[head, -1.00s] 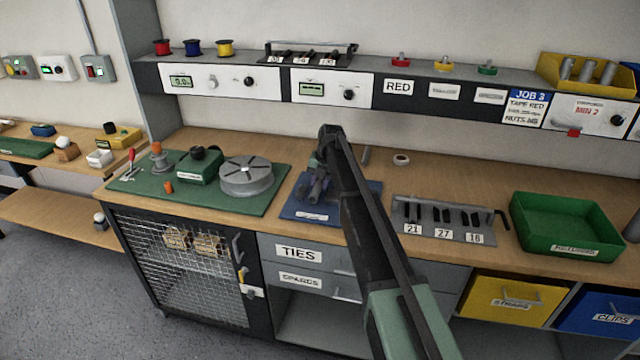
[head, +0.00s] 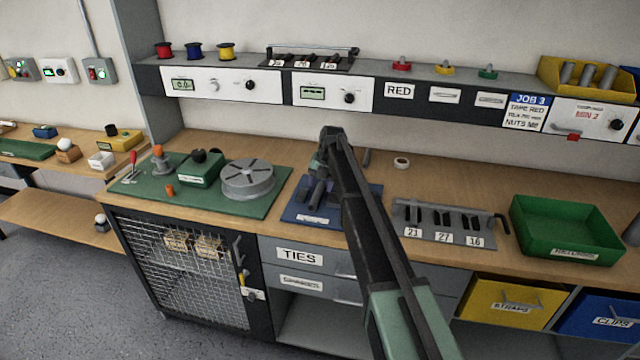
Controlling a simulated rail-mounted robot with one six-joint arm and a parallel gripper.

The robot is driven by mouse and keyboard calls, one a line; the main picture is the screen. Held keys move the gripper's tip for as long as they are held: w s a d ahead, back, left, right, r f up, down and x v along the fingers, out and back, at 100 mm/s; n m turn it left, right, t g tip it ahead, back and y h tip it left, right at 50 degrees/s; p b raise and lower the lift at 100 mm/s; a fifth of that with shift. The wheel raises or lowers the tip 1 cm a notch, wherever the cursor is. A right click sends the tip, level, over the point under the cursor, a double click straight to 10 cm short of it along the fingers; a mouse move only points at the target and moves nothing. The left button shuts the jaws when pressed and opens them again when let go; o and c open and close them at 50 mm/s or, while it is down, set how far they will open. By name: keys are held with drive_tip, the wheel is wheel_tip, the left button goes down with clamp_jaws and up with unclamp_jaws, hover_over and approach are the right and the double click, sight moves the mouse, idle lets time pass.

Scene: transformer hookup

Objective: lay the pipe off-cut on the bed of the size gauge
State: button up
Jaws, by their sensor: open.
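A grey plate (head: 468,236) with upright dark slotted pieces and labels 21, 27 and 16 lies on the bench right of my arm; it looks like the size gauge. A bent dark handle stands at its right end. A blue mat (head: 295,212) lies left of my arm, with a dark grey cylindrical piece (head: 317,193) on it, possibly the pipe off-cut; I cannot tell for sure. My gripper (head: 317,168) is open, small in view, just above and behind that piece. My forearm hides the mat's right part, and I cannot tell whether the fingers touch anything.
A green tray (head: 565,228) stands right of the gauge. A green mat (head: 225,205) with a grey round turntable (head: 247,178) is to the left. Bare bench lies behind the gauge.

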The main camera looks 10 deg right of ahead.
wheel_tip(320, 180, up, 12)
drive_tip(key=s+d+p, duration=0.1)
drive_tip(key=d+p, duration=0.1)
drive_tip(key=p, duration=0.8)
drive_tip(key=s+a+f+m+h, duration=0.1)
drive_tip(key=s+a+m+h, duration=0.1)
drive_tip(key=s+m, duration=2.9)
drive_tip(key=s, duration=1)
drive_tip(key=shift+g, duration=0.4)
